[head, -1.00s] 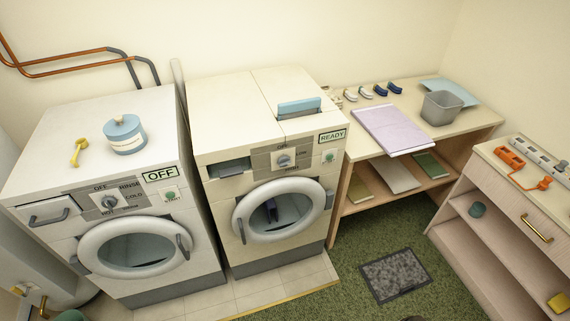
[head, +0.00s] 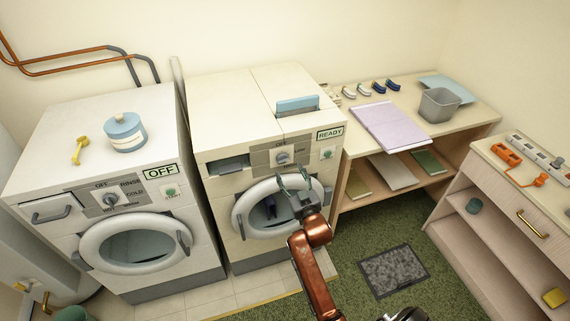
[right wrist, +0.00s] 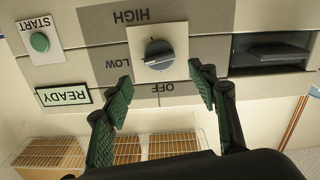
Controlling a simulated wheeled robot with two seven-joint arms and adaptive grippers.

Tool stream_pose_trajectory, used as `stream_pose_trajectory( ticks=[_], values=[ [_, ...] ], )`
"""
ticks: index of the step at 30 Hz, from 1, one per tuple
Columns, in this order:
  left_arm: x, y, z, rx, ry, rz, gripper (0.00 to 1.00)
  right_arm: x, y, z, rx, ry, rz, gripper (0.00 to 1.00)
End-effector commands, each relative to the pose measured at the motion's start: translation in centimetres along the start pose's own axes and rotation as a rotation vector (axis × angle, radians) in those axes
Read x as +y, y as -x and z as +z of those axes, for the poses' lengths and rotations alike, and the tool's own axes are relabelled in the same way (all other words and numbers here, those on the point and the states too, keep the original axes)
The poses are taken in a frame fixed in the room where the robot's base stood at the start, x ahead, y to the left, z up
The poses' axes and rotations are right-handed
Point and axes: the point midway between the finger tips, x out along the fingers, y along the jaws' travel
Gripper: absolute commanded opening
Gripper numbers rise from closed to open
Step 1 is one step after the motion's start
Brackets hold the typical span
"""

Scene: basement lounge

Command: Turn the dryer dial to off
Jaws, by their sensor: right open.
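The dryer (head: 236,98) is the right-hand white machine, with a READY sign (head: 330,134) that also shows upside down in the right wrist view (right wrist: 63,95). Its grey dial (head: 283,158) sits on a pale plate on the front panel, among OFF, LOW and HIGH labels. In the right wrist view the dial (right wrist: 158,54) is just beyond the fingertips; its exact pointing is hard to read. My right gripper (head: 293,181) is open and empty in front of the dryer, just below the dial in the head view. Its green-padded fingers (right wrist: 163,84) are apart, not touching the dial. My left gripper is not in view.
A washer (head: 60,130) with an OFF sign, its own dial, a blue canister (head: 125,134) and a yellow tool on top stands left. The dryer's round door (head: 250,225) is below the panel. A wooden bench (head: 450,130) and cabinet (head: 490,160) stand right.

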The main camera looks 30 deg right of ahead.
Motion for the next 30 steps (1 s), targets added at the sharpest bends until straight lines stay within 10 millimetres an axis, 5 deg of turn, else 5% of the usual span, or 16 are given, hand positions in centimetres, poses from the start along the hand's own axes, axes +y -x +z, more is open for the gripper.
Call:
stream_pose_trajectory(
  ticks=[12,23,30],
  values=[
    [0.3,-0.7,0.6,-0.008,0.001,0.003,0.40,-0.1,-5.8,0.2,-0.002,0.001,-0.001,0.53],
    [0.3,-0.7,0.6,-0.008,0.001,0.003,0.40,-0.1,-6.3,0.1,-0.002,0.000,-0.001,0.53],
    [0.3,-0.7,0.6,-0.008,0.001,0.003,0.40,-0.1,-6.3,0.2,-0.002,0.000,-0.001,0.37]
  ],
)
